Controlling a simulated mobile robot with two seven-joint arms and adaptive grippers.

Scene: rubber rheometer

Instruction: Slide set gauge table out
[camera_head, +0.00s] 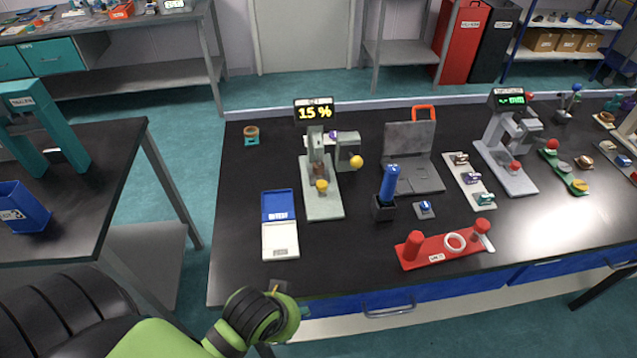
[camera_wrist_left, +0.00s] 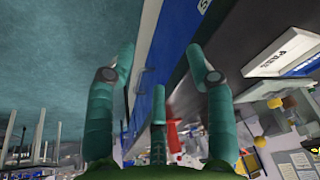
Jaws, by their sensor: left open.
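A bench gauge with a "15 %" display (camera_head: 314,112) stands left of centre on the black bench in the head view. It has a pale grey base (camera_head: 323,202), one yellow knob (camera_head: 321,186) low at its front and another yellow knob (camera_head: 356,162) at its right side. I cannot tell how far its table is out. My left gripper (camera_wrist_left: 160,65) is open and empty in the wrist view, its green fingers apart. In the head view my left wrist is at the bench's front left edge, well short of the gauge, and hides most of the fingers. My right gripper is out of view.
A blue and white tray (camera_head: 280,243) lies left of the gauge's front. A blue-handled tool in a black holder (camera_head: 384,208) and a red rack (camera_head: 445,249) stand to the right. A grey case (camera_head: 410,150) is behind. The bench's front left corner is bare.

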